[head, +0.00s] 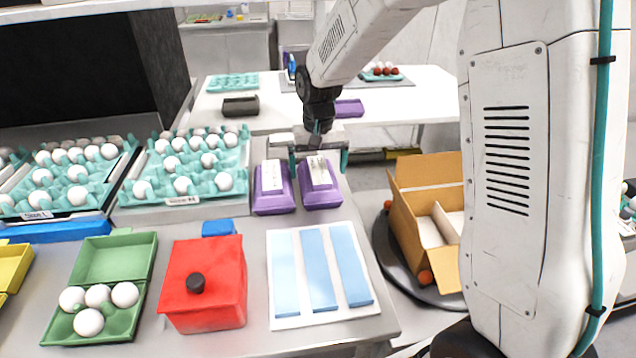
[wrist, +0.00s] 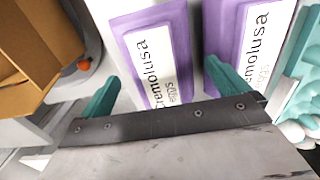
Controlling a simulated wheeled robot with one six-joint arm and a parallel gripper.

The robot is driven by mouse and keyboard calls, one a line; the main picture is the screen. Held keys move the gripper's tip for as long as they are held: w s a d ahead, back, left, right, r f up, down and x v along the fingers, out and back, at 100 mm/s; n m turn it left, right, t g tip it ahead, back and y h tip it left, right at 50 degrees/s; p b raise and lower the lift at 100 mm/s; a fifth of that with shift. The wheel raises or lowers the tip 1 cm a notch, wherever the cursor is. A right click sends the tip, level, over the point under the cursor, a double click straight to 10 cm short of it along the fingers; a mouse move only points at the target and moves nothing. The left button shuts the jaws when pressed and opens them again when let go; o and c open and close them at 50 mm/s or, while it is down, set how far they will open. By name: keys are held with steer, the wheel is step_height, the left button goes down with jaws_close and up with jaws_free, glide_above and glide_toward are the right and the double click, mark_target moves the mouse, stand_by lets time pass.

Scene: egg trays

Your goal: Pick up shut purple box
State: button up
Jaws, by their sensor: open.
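Two shut purple boxes with white labels lie side by side on the near counter: a right one (head: 321,196) and a left one (head: 272,202). My gripper (head: 318,164) is open above the right purple box, its teal fingers spread to either side. In the wrist view, the right purple box (wrist: 123,34) lies between and beyond the open fingers (wrist: 158,74), with nothing held. The left purple box (wrist: 222,30) shows past the right finger there. The gap between fingers and box is hard to judge. Another purple box (head: 349,108) lies on the back table.
Teal egg trays (head: 160,182) stand left of the purple boxes. A red box (head: 203,285), a green open carton (head: 112,262) with eggs, and a white mat (head: 283,318) with blue strips are nearer. An open cardboard box (head: 408,215) stands right, past the counter edge.

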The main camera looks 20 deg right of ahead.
mark_target(318, 169)
steer(key=f, duration=0.4)
steer(key=shift+w+d+f, duration=0.2)
steer(key=shift+w+f, duration=0.15)
steer(key=shift+w, duration=0.05)
steer(key=c, duration=0.6)
steer(key=shift+c, duration=0.2)
steer(key=shift+r, duration=0.2)
